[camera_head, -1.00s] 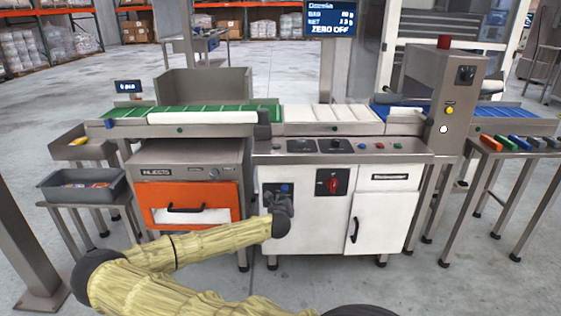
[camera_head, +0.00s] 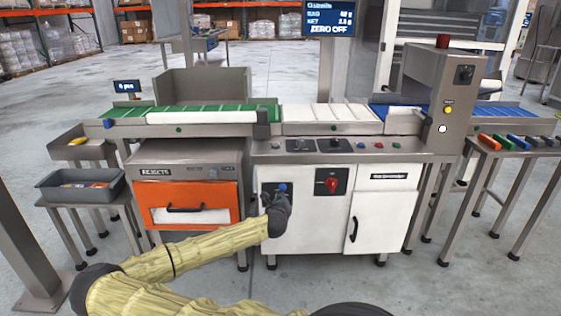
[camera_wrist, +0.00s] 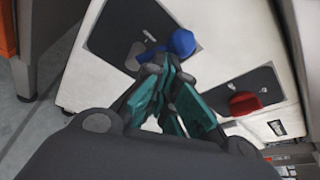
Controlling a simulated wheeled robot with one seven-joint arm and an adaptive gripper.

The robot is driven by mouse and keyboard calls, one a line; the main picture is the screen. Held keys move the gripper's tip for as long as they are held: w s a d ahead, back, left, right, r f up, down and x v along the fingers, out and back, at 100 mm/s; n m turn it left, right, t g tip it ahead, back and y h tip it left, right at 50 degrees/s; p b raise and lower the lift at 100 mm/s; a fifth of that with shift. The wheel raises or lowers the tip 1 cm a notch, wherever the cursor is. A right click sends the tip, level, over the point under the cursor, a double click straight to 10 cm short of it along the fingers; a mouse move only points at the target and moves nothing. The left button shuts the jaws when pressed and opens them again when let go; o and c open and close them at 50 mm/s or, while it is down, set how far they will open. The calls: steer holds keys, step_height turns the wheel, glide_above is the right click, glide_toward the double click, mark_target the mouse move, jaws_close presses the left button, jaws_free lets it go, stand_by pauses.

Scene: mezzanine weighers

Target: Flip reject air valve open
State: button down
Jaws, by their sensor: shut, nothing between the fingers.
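The valve with a blue handle (camera_wrist: 182,42) sits on a dark plate (camera_wrist: 112,28) on the white cabinet front. In the head view, a bit of the blue handle (camera_head: 283,187) shows just above my gripper (camera_head: 275,200), which hides much of the plate. In the wrist view, my gripper (camera_wrist: 163,78) has its teal fingers together and empty. Their tips are at the lower edge of the plate, just below the blue handle and a small metal fitting. I cannot tell whether they touch the handle.
A red rotary switch (camera_head: 332,183) on its own dark plate is close to the right of the valve. The orange rejects drawer (camera_head: 186,205) is to the left. A white cabinet door (camera_head: 379,222) is farther right. The conveyor bench (camera_head: 345,156) overhangs above.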

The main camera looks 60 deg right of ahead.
steer(key=shift+w+r, duration=0.1)
stand_by(0.9)
steer(key=s+a, duration=0.5)
steer(key=a, duration=0.5)
steer(key=shift+s+a, duration=0.15)
steer(key=shift+a, duration=0.15)
stand_by(0.7)
